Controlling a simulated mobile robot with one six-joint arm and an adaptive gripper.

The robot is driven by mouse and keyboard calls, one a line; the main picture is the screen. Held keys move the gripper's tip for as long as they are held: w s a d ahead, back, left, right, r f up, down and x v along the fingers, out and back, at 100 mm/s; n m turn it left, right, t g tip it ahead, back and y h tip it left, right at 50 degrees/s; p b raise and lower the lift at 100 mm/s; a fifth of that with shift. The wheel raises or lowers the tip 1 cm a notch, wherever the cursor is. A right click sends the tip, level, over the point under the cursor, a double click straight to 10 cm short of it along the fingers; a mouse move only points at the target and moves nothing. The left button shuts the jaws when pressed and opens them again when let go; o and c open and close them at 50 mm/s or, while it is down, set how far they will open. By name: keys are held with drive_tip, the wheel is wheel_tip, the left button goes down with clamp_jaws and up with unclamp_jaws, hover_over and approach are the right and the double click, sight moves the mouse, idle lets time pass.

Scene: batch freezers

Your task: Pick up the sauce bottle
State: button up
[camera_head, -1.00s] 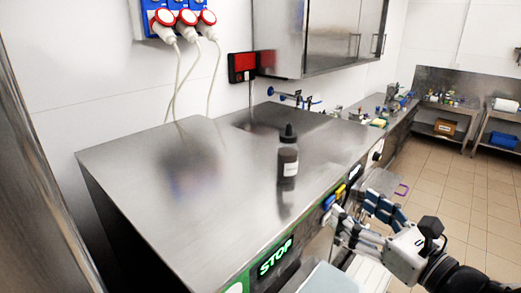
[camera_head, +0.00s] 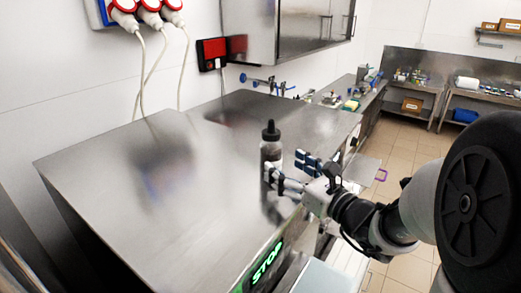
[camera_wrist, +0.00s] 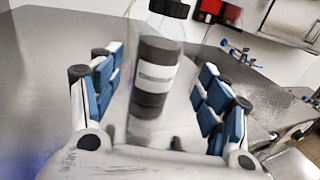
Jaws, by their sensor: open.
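The sauce bottle (camera_head: 271,150) stands upright on the steel top of the freezer (camera_head: 190,210). It is dark with a black cap, and in the wrist view (camera_wrist: 155,75) it shows a white label. My gripper (camera_head: 285,172) is at the bottle's right side in the head view. In the wrist view my gripper (camera_wrist: 160,95) is open, with one blue-padded finger on each side of the bottle's picture. The bottle appears between the fingers or just beyond them; I cannot tell how deep. I see no clear contact. The bottle's lower part is partly hidden by a finger in the head view.
A steel cabinet (camera_head: 290,30) hangs on the wall above the back. Blue-handled taps (camera_head: 262,82) are behind. The steel top left of the bottle is clear.

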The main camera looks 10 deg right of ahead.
sight(278, 163)
drive_tip(key=p+x, duration=0.1)
drive_tip(key=x, duration=0.5)
drive_tip(key=shift+s+a+f+p, duration=0.1)
drive_tip(key=shift+a+f+p, duration=0.1)
drive_tip(key=shift+p, duration=0.15)
drive_tip(key=shift+s+r, duration=0.1)
drive_tip(key=shift+s, duration=0.05)
drive_tip(key=shift+c, duration=0.4)
drive_tip(key=c, duration=1.1)
